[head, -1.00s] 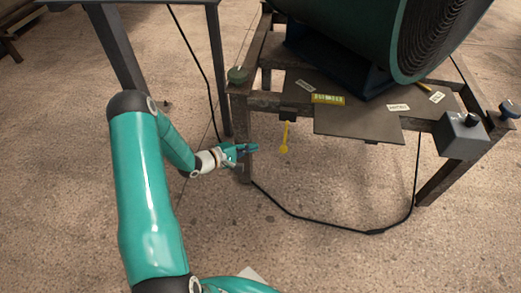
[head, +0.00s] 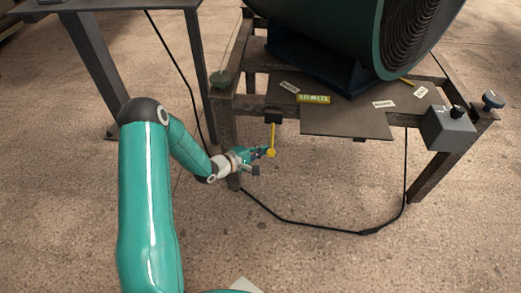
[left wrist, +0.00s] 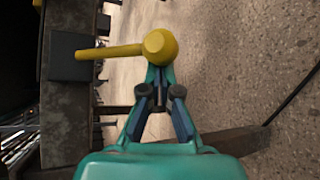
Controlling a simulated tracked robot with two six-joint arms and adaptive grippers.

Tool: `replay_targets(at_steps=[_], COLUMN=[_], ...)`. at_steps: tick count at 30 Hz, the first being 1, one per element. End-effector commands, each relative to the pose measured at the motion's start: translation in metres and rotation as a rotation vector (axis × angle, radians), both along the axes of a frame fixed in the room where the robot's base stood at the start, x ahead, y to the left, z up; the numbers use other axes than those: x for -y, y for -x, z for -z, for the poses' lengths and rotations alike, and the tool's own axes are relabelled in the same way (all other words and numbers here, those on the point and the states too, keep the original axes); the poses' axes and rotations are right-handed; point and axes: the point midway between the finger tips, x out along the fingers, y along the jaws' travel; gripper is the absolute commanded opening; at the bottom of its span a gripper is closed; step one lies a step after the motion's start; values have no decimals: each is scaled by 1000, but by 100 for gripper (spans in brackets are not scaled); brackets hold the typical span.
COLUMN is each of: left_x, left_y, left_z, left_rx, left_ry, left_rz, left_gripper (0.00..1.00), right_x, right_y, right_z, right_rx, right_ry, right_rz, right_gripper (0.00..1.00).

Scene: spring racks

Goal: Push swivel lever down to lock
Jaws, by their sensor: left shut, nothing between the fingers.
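The yellow swivel lever (head: 272,138) hangs down from a dark block (head: 273,116) on the front rail of the metal frame, its round knob at the bottom. In the left wrist view the lever (left wrist: 112,51) runs sideways from the block to its knob (left wrist: 160,47). My left gripper (head: 262,153) is shut and empty, with its fingertips at the knob. In the left wrist view the fingertips (left wrist: 158,76) sit right at the knob, which hides their very ends; I cannot tell whether they touch. My right gripper is not in view.
The rusty frame carries a large green drum (head: 330,30) and a dark plate (head: 345,121) with labels. A grey control box (head: 447,128) is at the right. A black cable (head: 320,228) loops across the floor. A grey table (head: 108,5) stands at the left.

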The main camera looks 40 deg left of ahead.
Motion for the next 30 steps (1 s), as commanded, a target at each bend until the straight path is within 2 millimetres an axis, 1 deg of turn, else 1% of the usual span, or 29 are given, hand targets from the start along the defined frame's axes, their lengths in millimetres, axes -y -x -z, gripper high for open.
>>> replay_targets(at_steps=[7,12,14,18,25,30], left_x=[0,6,9,10,11,3], left_y=[1,5,7,8,8,4], left_z=[-1,-9,-10,-6,-6,1], left_rx=[-2,-31,-43,-48,-47,-45], left_ry=[2,20,28,30,30,28], left_rz=[0,1,2,4,6,5], left_gripper=[0,0,0,0,0,0], right_x=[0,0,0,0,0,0], right_y=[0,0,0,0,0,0], right_z=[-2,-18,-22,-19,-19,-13], right_rx=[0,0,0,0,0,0], right_ry=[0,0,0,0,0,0], right_rz=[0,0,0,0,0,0], right_gripper=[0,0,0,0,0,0])
